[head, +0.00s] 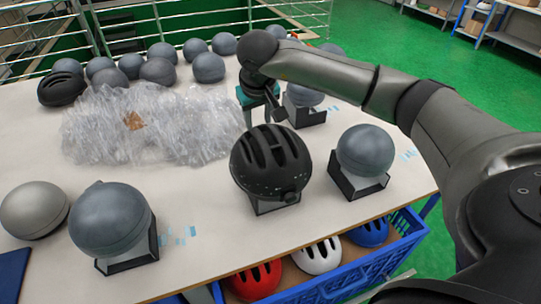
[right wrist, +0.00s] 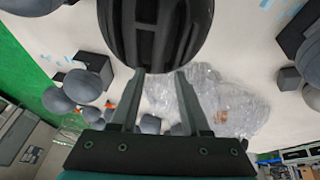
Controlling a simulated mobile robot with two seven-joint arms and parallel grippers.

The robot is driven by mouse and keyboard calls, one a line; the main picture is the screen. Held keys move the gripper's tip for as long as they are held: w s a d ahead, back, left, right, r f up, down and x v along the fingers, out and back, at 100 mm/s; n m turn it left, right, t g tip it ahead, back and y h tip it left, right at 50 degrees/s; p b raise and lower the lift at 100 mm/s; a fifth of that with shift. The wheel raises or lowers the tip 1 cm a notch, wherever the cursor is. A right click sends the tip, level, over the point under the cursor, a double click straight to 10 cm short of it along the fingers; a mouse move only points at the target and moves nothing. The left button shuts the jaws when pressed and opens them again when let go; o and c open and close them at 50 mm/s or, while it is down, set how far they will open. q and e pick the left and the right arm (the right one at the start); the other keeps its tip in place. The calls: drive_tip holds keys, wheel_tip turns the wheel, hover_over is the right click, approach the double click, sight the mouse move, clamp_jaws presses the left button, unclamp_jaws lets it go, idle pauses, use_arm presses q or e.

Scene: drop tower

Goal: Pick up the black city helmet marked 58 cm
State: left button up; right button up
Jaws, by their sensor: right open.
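A black vented city helmet (head: 270,160) sits on a stand near the middle of the table. It also fills the top of the right wrist view (right wrist: 155,30). I cannot read a size mark on it. My right gripper (head: 276,112) is just behind the helmet on its far side, pointing down towards it. In the right wrist view its two fingers (right wrist: 158,76) are apart and empty, with the helmet's edge at their tips; I cannot tell whether they touch. A second black helmet (head: 62,89) lies at the back left. My left gripper is not in view.
Grey headforms stand close by, one to the right (head: 366,151) and one at the front left (head: 110,218). Clear plastic wrap (head: 150,125) lies left of the helmet. A blue crate (head: 345,272) with red, white and blue helmets is below the table's front edge.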

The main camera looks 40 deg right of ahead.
sight(259, 136)
drive_tip(key=x, duration=0.8)
drive_tip(key=shift+d, duration=0.1)
clamp_jaws()
idle(1.4)
